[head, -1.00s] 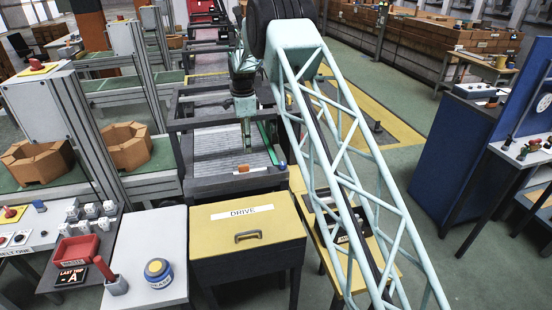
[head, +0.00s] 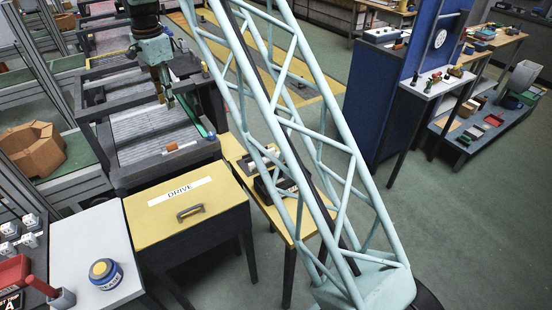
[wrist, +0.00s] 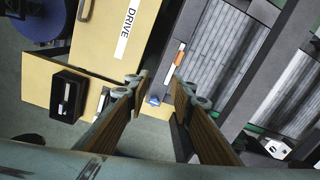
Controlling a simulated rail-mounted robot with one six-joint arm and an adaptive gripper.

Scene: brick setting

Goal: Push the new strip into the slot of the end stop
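A long green strip (head: 195,118) lies along the right side of the roller conveyor; it also shows in part in the wrist view (wrist: 250,128). A small blue piece (head: 211,135) sits at its near end, and this may be the end stop; no slot can be made out. In the wrist view the blue piece (wrist: 153,99) appears between my fingertips, farther down. My gripper (head: 166,98) hangs above the conveyor, left of the strip in the head view. Its fingers (wrist: 160,80) are apart with nothing between them. My right finger hides part of the strip.
An orange-and-white piece (head: 180,147) lies on the conveyor's near end. A yellow DRIVE cabinet (head: 190,215) stands in front. A yellow bench (head: 232,150) beside it carries a black box (head: 268,188). A blue panel (head: 400,85) stands right, with free floor between.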

